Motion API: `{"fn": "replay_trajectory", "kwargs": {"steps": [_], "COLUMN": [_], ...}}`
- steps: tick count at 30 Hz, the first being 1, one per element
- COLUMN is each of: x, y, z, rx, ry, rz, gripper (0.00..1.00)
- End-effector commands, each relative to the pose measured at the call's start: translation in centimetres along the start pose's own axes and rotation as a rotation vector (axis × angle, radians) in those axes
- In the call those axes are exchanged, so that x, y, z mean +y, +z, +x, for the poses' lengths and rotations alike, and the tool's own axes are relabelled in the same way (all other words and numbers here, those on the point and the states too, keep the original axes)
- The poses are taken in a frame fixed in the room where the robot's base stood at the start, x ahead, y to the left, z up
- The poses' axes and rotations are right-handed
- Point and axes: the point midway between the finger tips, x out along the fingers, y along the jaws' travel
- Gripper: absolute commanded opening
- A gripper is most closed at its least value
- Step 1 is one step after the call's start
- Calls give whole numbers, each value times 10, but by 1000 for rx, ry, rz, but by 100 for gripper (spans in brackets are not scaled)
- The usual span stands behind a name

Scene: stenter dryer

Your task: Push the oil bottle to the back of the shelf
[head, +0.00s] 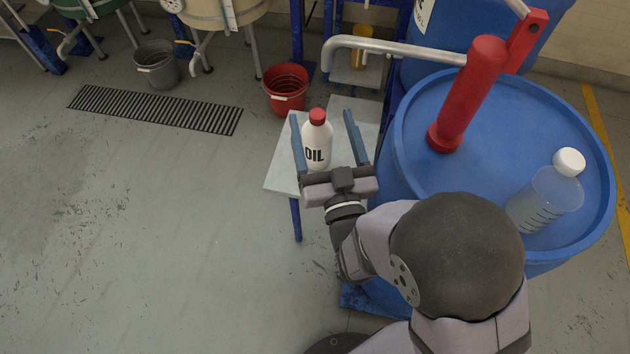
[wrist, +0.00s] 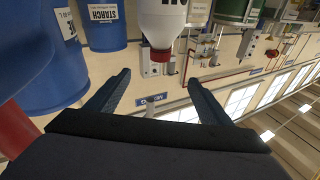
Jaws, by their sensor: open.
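The oil bottle (head: 316,147) is white with a red cap and dark "OIL" lettering. It stands upright on a light grey shelf (head: 281,178). My gripper (head: 321,114) is open, with one blue finger on each side of the bottle in the head view and visible gaps to both. In the wrist view the picture is upside down. There the bottle (wrist: 162,20) shows past the open fingertips (wrist: 158,78), its cap pointing down the picture. The palm lies close to the bottle's base in the head view, and I see no contact.
A blue drum (head: 408,135) with a red hand pump (head: 470,95) and a clear white-capped bottle (head: 545,198) stands right of the shelf. A red bucket (head: 287,90) is behind left. A blue frame (head: 297,35) rises behind.

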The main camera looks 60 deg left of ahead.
Motion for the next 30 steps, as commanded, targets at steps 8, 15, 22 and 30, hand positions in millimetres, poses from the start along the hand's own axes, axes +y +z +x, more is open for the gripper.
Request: {"fn": "replay_trajectory", "kwargs": {"steps": [8,15,22,30], "x": [-4,-6,-7,-6], "y": [75,108,116,116], "z": [-15,-29,-34,-34], "rx": [-64,-120,-142,-143], "ry": [167,258,287,288], "rz": [-90,-121,-129,-129], "gripper": [74,74,74,74]}}
